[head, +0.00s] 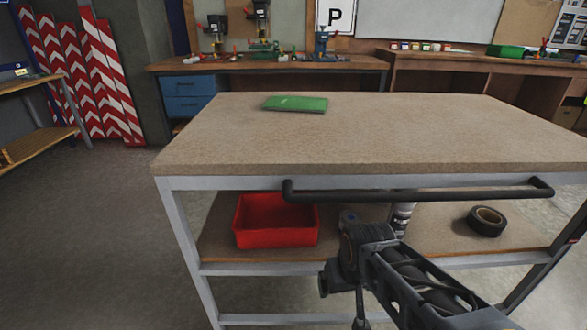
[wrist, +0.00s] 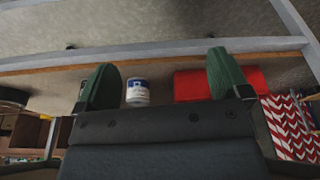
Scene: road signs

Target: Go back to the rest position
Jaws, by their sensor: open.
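My gripper (wrist: 164,78) shows in the wrist view with its two green fingertips wide apart and nothing between them touching either one. In the head view my arm reaches in from the lower right and ends in front of the workbench (head: 370,135), below its black front rail. The fingertips cannot be made out there. A white and blue can (wrist: 138,92) shows beyond the gap between the fingers in the wrist view, on the lower shelf.
A red bin (head: 275,221) stands on the lower shelf at left and a black tape roll (head: 487,221) lies at right. A green book (head: 295,103) lies on the otherwise bare benchtop. The black rail (head: 420,194) runs along the front. Floor at left is clear.

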